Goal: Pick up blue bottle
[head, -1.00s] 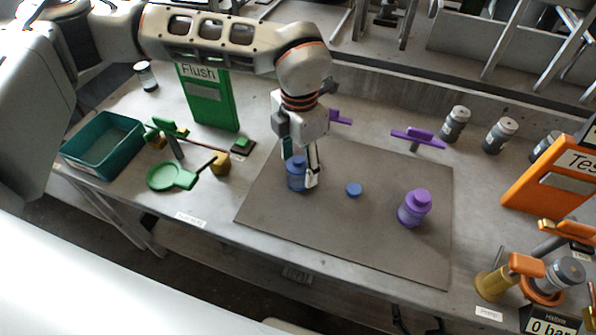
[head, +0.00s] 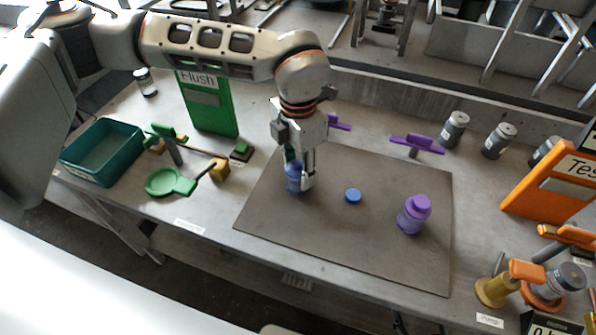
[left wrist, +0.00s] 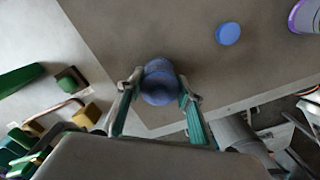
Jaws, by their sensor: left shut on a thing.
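The blue bottle (head: 294,180) stands on the left part of the grey-brown mat. My left gripper (head: 300,180) points down at it, with one finger on each side, and is shut on it. In the left wrist view the bottle (left wrist: 160,84) sits between the two fingertips (left wrist: 160,88). I cannot tell whether its base touches the mat. A small blue cap (head: 353,195) lies flat on the mat to the right of the bottle. My right gripper does not show.
A purple bottle (head: 413,215) stands on the right of the mat (head: 330,235). A teal tray (head: 103,177), a green scoop-like part (head: 170,182) and a green Flush panel (head: 208,103) are on the left. An orange panel (head: 545,185) and fittings are on the right.

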